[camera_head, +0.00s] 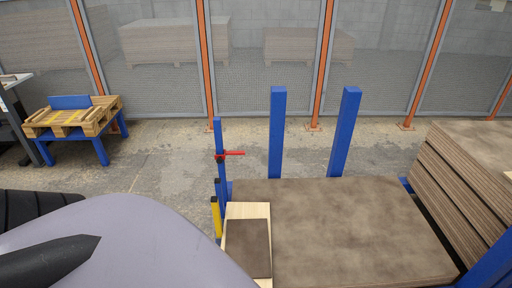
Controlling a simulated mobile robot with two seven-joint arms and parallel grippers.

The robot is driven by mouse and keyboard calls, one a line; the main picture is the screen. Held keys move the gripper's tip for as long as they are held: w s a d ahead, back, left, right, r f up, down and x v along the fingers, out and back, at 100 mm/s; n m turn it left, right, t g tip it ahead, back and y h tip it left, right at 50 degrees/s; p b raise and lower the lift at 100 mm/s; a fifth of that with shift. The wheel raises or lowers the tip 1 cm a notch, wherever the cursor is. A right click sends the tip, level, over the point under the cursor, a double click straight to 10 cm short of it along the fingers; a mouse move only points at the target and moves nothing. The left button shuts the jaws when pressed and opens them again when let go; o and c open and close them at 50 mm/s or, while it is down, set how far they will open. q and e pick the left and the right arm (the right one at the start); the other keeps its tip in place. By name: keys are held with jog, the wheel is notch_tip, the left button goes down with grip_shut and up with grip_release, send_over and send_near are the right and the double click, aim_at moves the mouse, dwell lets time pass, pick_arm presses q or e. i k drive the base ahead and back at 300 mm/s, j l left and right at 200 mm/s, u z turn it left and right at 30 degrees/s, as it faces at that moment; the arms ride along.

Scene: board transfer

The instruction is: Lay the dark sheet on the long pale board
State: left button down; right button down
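The pale board (260,211) shows at the lower middle, along the left edge of a large brown panel. The dark sheet (248,248) is a small dark brown rectangle that appears to lie flat on the pale board. Pale wood shows beyond its far end and as thin strips along its sides. Its near end is partly hidden by a rounded grey part of my own body, which fills the lower left. Neither of my grippers is in view.
The large brown panel (345,225) lies flat, with blue posts (277,130) behind it. A stack of brown boards (455,185) stands at the right. A blue stand with a wooden pallet (75,118) is at the far left. Open floor (160,160) lies between.

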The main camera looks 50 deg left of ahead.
aim_at(247, 241)
jog(key=i+u, duration=0.15)
jog(key=u, duration=0.25)
jog(key=i+u, duration=0.1)
jog(key=u, duration=0.3)
jog(key=i+l+u, duration=0.1)
jog(key=u, duration=0.3)
jog(key=i+l+u, duration=0.15)
jog(key=u, duration=0.25)
jog(key=i+l+u, duration=0.2)
jog(key=u, duration=0.2)
jog(key=i, duration=0.05)
